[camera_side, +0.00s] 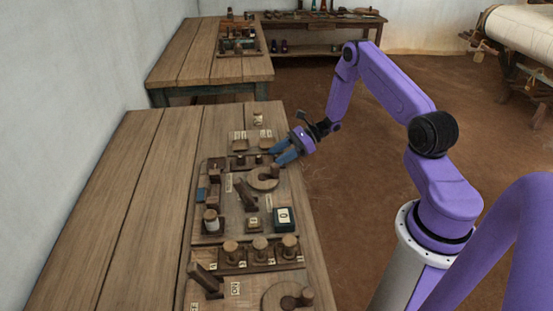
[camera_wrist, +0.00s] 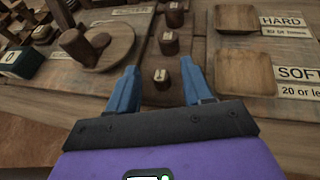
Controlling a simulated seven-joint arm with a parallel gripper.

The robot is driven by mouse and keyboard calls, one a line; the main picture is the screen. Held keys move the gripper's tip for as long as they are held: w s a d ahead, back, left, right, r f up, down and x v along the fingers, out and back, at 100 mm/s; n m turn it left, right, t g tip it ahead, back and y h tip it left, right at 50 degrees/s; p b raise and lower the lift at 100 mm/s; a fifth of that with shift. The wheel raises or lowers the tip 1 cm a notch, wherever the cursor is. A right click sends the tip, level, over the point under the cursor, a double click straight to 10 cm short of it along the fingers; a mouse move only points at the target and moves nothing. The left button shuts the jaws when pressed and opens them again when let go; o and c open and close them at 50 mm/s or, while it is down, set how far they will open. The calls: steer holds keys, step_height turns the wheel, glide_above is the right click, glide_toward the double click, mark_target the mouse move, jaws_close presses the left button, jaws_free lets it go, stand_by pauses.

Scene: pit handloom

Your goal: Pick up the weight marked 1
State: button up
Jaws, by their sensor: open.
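My gripper (camera_wrist: 160,88) is open and empty, its two blue fingers spread. In the wrist view a small dark brown weight (camera_wrist: 161,88) with a pale label, which looks like a 1, shows between the fingers, apart from both. Two similar weights stand in a row beyond it, a middle one (camera_wrist: 168,43) and a far one (camera_wrist: 175,17); their marks are too small to be sure of. In the side view my gripper (camera_side: 283,151) is above the table's right edge, and small dark weights (camera_side: 258,159) stand to its left.
Two square wooden trays, by the HARD (camera_wrist: 237,18) and SOFT (camera_wrist: 245,72) signs, lie right of the weights in the wrist view. A round wooden disc with a peg (camera_wrist: 105,45) and a dark blue box (camera_wrist: 20,62) are left. The table's left side (camera_side: 125,190) is bare.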

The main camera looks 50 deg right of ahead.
jaws_close()
steer(key=shift+r, duration=0.15)
